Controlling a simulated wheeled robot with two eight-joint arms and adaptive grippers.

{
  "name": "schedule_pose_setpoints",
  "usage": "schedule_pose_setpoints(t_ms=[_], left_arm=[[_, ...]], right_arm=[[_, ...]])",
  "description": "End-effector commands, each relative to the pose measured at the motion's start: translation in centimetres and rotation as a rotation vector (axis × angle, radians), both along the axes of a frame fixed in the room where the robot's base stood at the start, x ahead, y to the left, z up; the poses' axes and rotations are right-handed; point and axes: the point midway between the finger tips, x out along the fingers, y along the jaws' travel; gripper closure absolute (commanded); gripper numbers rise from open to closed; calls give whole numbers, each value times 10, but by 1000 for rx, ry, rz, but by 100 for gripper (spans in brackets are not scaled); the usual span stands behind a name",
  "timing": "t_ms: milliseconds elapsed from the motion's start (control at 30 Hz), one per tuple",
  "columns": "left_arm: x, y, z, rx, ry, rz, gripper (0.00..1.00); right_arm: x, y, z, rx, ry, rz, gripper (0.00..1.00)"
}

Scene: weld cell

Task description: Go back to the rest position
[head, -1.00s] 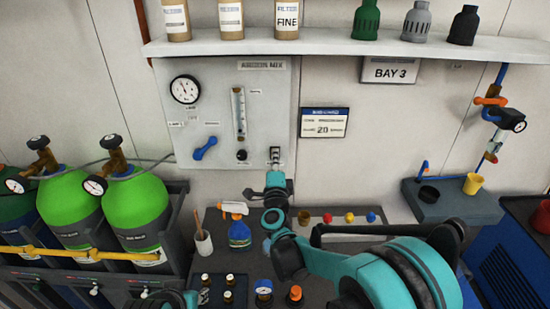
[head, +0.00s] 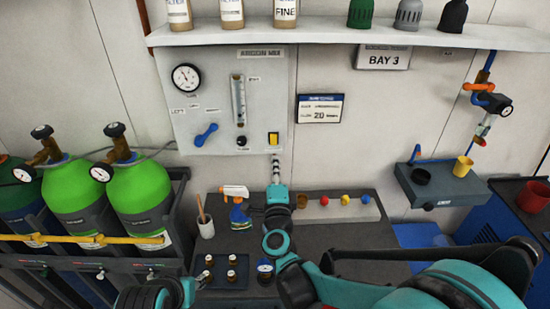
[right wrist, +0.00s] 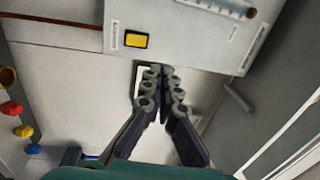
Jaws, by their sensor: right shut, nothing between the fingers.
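My right gripper (head: 275,168) points up at the wall, just below the grey panel (head: 220,120). Its fingers are together with nothing between them. In the right wrist view the closed fingers (right wrist: 162,72) lie in front of the wall and the panel's lower edge. A yellow switch (head: 273,139) sits at the panel's lower right, a little above the fingertips and clear of them. It also shows in the right wrist view (right wrist: 136,40).
Below the gripper is a dark bench with a spray bottle (head: 239,214), a cup (head: 206,228), a tray of small bottles (head: 238,281) and coloured knobs (head: 345,200). Green cylinders (head: 140,200) stand left. A shelf (head: 330,32) runs above; a bracket with cups (head: 450,187) is right.

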Motion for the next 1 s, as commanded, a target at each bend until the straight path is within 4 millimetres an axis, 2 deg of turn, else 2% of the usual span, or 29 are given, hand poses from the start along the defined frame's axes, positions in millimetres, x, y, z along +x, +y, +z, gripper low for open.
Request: schedule_pose_setpoints(t_ms=[467, 633, 733, 833, 933, 1000], left_arm=[[0, 0, 0, 0, 0, 0, 66], [0, 0, -6, 0, 0, 0, 66], [0, 0, -13, 0, 0, 0, 66], [0, 0, -21, 0, 0, 0, 66], [0, 0, -29, 0, 0, 0, 66], [0, 0, -34, 0, 0, 0, 66]], right_arm=[[-1, 0, 0, -3, 0, 2, 100], [-10, 4, 13, -138, -4, 71, 100], [-27, 9, 17, -338, 14, 170, 100], [-54, 9, 3, -592, 77, 284, 100], [-88, -3, -30, -841, 187, 390, 100], [-117, -20, -61, -1007, 291, 459, 100]])
